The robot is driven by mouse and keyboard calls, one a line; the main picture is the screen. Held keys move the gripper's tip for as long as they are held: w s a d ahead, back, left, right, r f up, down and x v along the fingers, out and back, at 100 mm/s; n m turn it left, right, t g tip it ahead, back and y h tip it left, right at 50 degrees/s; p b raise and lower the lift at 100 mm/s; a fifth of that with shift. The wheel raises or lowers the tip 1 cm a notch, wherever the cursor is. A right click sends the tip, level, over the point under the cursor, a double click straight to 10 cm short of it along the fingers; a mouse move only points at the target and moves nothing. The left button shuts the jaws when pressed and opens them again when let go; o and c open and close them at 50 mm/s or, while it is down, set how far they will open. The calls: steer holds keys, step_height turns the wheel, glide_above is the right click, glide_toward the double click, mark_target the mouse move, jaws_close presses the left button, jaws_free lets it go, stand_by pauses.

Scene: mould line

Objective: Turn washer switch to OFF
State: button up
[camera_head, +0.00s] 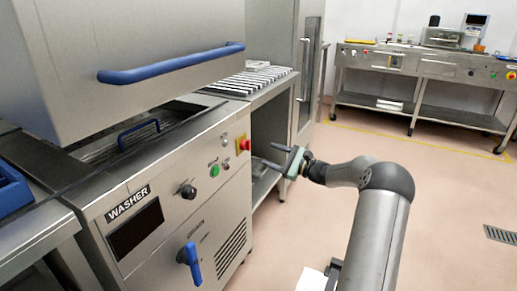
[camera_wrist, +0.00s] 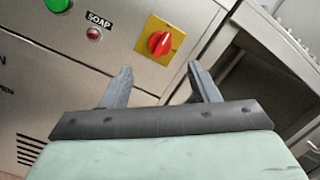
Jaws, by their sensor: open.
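The washer (camera_head: 165,215) is a steel machine with a black label plate reading WASHER at the left. A red rotary switch on a yellow plate (camera_head: 243,144) sits at the right end of its front panel; it also shows in the wrist view (camera_wrist: 159,43). Its position marks are too small to read. A black knob (camera_head: 188,191) sits further left on the panel. My gripper (camera_head: 275,156) is to the right of the red switch. In the wrist view its fingers (camera_wrist: 160,75) are apart and empty, with the red switch above the gap between the tips, not touched.
A green button (camera_head: 214,170) and a SOAP lamp (camera_wrist: 94,34) lie left of the red switch. A blue lever (camera_head: 189,262) sticks out lower on the front. A slatted table (camera_head: 255,82) adjoins the washer. Open floor (camera_head: 300,220) lies to the right.

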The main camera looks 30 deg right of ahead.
steer(key=r+p+v, duration=0.1)
steer(key=v, duration=0.7)
steer(key=shift+d+f, duration=0.2)
steer(key=shift+f, duration=0.35)
steer(key=shift+s+a, duration=0.1)
steer(key=s+a+r+n+g+y+p, duration=0.1)
steer(key=a+r+n+g+p, duration=0.2)
steer(key=a, duration=0.5)
steer(key=a+r+n+g+p, duration=0.2)
steer(key=a+r+g+p, duration=0.15)
steer(key=a, duration=0.35)
steer(key=s+a+r+n+g+h+p, duration=0.25)
steer(key=s+a+g, duration=0.2)
steer(key=a, duration=0.35)
steer(key=s+a+r+n+g+h+p, duration=0.1)
steer(key=s+a+r+n+g+p, duration=0.25)
steer(key=s+a, duration=0.3)
steer(key=s+a+r+n+h+p, duration=0.2)
steer(key=s+r+n+h+p, duration=0.2)
steer(key=s, duration=0.7)
steer(key=s+a+r+n+h+p, duration=0.1)
steer(key=s+r+n+h+p, duration=0.3)
steer(key=s, duration=0.8)
step_height(320, 180, up, 2)
steer(key=n+p, duration=0.3)
steer(key=p, duration=0.1)
steer(key=shift+a+g, duration=0.35)
steer(key=shift+r+h, duration=0.15)
steer(key=shift+h, duration=0.1)
